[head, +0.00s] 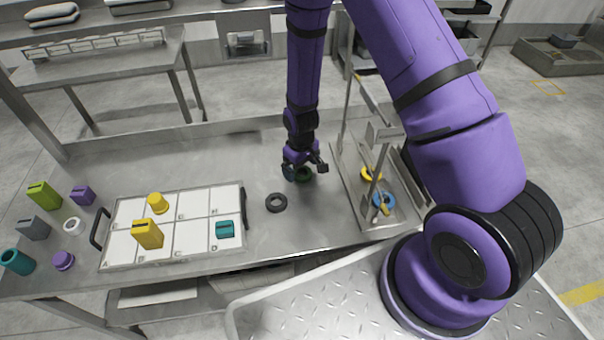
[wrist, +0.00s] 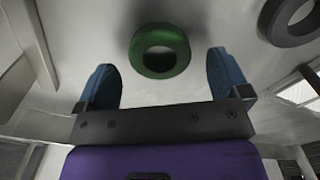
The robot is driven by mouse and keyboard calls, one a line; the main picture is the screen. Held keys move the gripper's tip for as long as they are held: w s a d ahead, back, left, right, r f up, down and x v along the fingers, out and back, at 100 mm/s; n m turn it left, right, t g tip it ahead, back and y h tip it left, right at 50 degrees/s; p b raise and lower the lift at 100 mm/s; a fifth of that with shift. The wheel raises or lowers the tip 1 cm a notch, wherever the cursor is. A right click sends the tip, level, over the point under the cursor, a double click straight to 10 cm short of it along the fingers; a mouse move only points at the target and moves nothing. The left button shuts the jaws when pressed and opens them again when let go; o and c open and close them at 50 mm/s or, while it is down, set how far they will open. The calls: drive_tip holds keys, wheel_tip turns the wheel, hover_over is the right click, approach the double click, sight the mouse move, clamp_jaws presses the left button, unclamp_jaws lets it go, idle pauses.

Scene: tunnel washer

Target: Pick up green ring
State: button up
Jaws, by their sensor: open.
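The green ring (head: 303,174) lies on the steel table, partly hidden by my gripper in the head view. In the wrist view the green ring (wrist: 159,52) shows whole, beyond and between the two blue fingertips. My gripper (head: 304,171) is low over the table at the ring. In the wrist view my gripper (wrist: 165,78) is open, with one finger on each side of the ring's line and nothing between them. I cannot tell exactly how high the fingertips are above the ring.
A dark grey ring (head: 276,202) lies left of my gripper. A white compartment tray (head: 189,250) with blocks is at the left.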

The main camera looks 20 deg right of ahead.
drive_tip(key=shift+f, duration=0.8)
drive_tip(key=c, duration=1)
drive_tip(key=shift+r, duration=0.15)
wheel_tip(320, 180, up, 10)
drive_tip(key=shift+f, duration=0.1)
